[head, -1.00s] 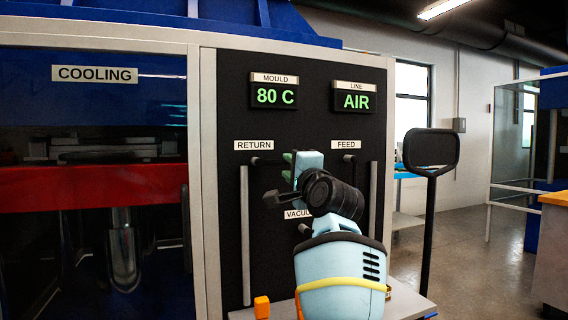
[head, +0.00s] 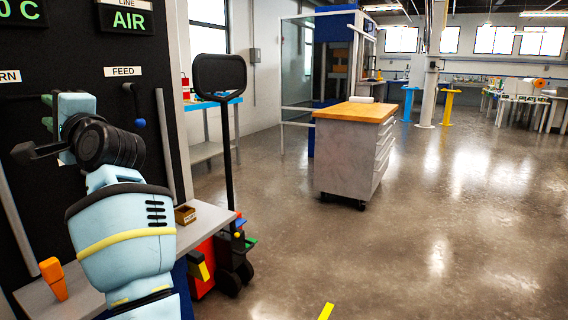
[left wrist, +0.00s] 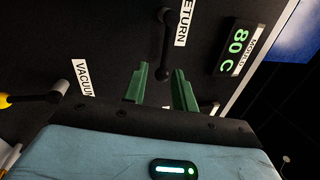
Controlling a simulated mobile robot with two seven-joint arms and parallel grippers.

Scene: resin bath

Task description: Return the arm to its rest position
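My left arm comes in at the left of the head view, raised in front of the black control panel (head: 85,45). My left gripper (head: 47,112) has green fingertips. In the left wrist view the left gripper (left wrist: 160,88) is open, its two green fingers apart with nothing between them. It faces the panel near the RETURN label (left wrist: 184,22) and the black lever (left wrist: 164,45) beside it. It appears to touch nothing. My right gripper is in neither view.
A grey ledge (head: 205,222) with an orange object (head: 53,278) and a small brown box (head: 185,215) lies below my arm. A black post with a paddle-shaped head (head: 219,77) stands beside it. A wood-topped cabinet (head: 355,150) stands farther right. Open floor lies between.

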